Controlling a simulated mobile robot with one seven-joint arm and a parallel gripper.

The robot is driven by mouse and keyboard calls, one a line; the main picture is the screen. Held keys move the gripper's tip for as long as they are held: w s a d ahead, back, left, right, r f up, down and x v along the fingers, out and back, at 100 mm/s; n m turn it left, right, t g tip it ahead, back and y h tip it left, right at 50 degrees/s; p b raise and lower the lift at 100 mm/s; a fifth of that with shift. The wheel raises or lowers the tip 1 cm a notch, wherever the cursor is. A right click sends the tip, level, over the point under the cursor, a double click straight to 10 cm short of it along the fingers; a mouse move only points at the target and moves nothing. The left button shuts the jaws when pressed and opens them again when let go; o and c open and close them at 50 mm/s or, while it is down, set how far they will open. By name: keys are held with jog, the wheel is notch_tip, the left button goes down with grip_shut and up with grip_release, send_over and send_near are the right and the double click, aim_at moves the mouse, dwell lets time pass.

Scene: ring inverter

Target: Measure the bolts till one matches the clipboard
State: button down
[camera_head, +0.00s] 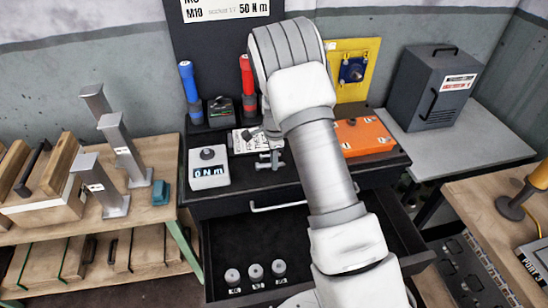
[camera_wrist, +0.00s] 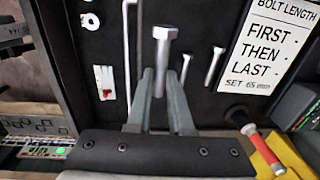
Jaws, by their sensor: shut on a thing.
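In the wrist view my gripper (camera_wrist: 161,78) is shut on a silver bolt (camera_wrist: 162,48). The bolt's head is up in the picture and its shank runs down between the fingers. Two thinner bolts, a small one (camera_wrist: 186,66) and a longer one (camera_wrist: 214,66), show against the dark surface behind. A white card (camera_wrist: 273,50) reads "BOLT LENGTH", "FIRST", "THEN", "LAST" and "SET 65"; I cannot tell whether it is on a clipboard.
A white box reading "0 N m" (camera_head: 209,168), an orange case (camera_head: 363,137) and red (camera_head: 247,85) and blue (camera_head: 190,90) upright tools stand on the dark bench. An open drawer (camera_head: 222,243) below holds three round pieces. A grey cabinet (camera_head: 432,87) stands right.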

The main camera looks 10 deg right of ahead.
aim_at(274, 179)
jog(key=shift+f+b, duration=1.75)
jog(key=shift+f, duration=1)
jog(key=c, duration=0.7)
grip_release()
jog(key=shift+c, duration=0.2)
notch_tip(274, 179, up, 18)
jog(key=s, duration=0.1)
jog(key=shift+s+f, duration=0.15)
jog(key=shift+f, duration=0.05)
jog(key=s+r+n+t+y, duration=0.1)
jog(key=s+r+n+t, duration=0.1)
jog(key=s+r+n, duration=1)
jog(key=s+r+n+t, duration=0.1)
jog(key=s+r+n, duration=0.1)
jog(key=s, duration=0.7)
jog(key=s+r+n+t+h, duration=0.1)
jog(key=s+n, duration=0.3)
jog(key=s, duration=0.6)
jog(key=shift+r+t, duration=0.4)
jog(key=shift+r, duration=0.05)
